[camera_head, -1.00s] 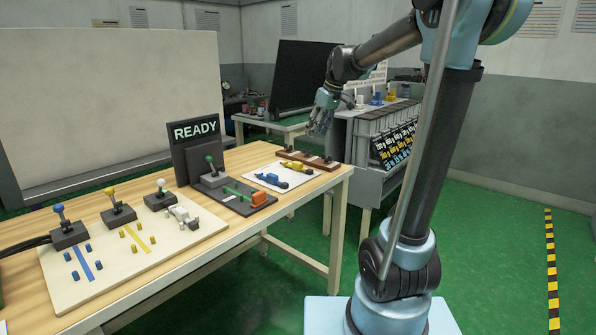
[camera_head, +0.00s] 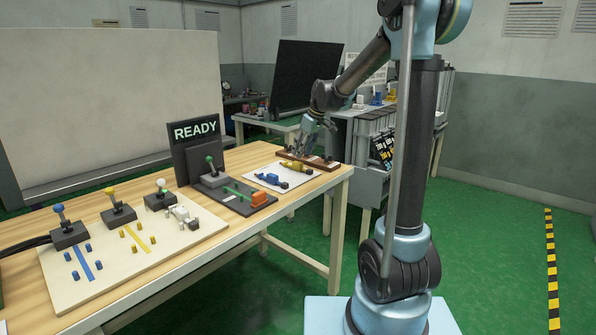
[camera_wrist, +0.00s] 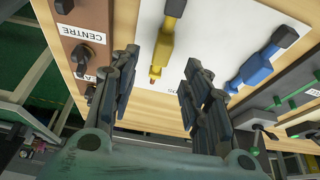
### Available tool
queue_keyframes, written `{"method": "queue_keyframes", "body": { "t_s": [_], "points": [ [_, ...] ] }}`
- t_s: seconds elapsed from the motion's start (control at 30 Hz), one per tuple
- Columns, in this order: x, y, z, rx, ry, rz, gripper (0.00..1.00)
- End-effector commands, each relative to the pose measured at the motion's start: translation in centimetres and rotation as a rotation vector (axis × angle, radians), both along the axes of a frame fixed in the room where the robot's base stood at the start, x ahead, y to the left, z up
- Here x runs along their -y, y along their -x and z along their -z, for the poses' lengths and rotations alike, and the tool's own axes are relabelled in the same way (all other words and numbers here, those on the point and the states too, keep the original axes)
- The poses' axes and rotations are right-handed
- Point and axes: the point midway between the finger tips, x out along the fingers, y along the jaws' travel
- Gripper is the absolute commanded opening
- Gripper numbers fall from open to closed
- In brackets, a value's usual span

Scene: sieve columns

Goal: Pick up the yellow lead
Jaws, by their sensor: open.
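The yellow lead (camera_head: 297,167) lies on a white sheet (camera_head: 262,178) at the right end of the wooden table. In the wrist view the yellow lead (camera_wrist: 164,48) lies lengthwise ahead of the gap between my fingers, its dark end toward the top. A blue lead (camera_head: 270,181) lies beside it on the sheet, and in the wrist view the blue lead (camera_wrist: 258,65) is to the right of my fingers. My gripper (camera_head: 303,145) is open and empty, above the yellow lead's end of the sheet. In the wrist view my gripper's (camera_wrist: 158,68) two fingers stand wide apart.
A brown rack strip (camera_head: 318,163), marked CENTRE in the wrist view, lies just behind the sheet. A dark panel with an orange block (camera_head: 271,200) is left of the sheet, below a READY sign (camera_head: 195,131). A grey cabinet stands behind the table's right end.

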Motion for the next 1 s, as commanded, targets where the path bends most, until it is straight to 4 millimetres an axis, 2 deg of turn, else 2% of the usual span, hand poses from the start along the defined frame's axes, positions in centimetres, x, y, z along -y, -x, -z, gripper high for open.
{"method": "queue_keyframes", "body": {
  "t_s": [0.23, 0.43, 0.6, 0.87, 0.9, 1.0],
  "points": [
    [-0.5, -0.3, 1.4, 0.000, 0.000, -0.001, 0.43],
    [-1.3, -0.6, 4.0, 0.000, 0.000, -0.001, 0.43],
    [-1.7, -1.0, 5.4, -0.001, -0.001, 0.000, 0.43],
    [-1.8, -1.0, 5.7, 0.000, 0.000, 0.000, 0.43],
    [-1.8, -1.0, 5.7, 0.000, 0.000, 0.000, 0.41],
    [-1.8, -1.0, 5.7, 0.000, 0.000, 0.000, 0.18]
  ]
}}
